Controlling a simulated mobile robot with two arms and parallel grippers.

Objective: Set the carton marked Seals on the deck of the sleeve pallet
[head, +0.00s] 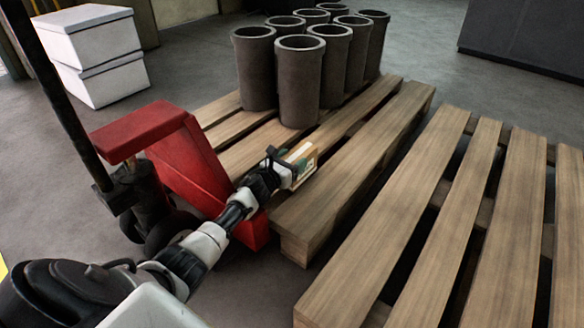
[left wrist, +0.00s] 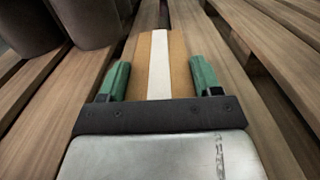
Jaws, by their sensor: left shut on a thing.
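My left gripper (head: 290,168) is shut on a small brown carton (head: 301,154) over the near end of the sleeve pallet (head: 345,178). In the left wrist view, the carton (left wrist: 178,62) has a white stripe down its middle and sits between the two green fingers of the left gripper (left wrist: 160,80). Deck boards show around and beyond it. I cannot tell whether the carton touches the deck, and no marking on it is readable. Several dark grey sleeves (head: 301,82) stand upright on the far part of this pallet. My right gripper is not in view.
A red pallet jack (head: 190,160) stands at the near left end of the sleeve pallet, close to my left arm. A second, empty pallet (head: 440,220) lies to the right across a narrow gap. White boxes (head: 95,50) are stacked at the back left.

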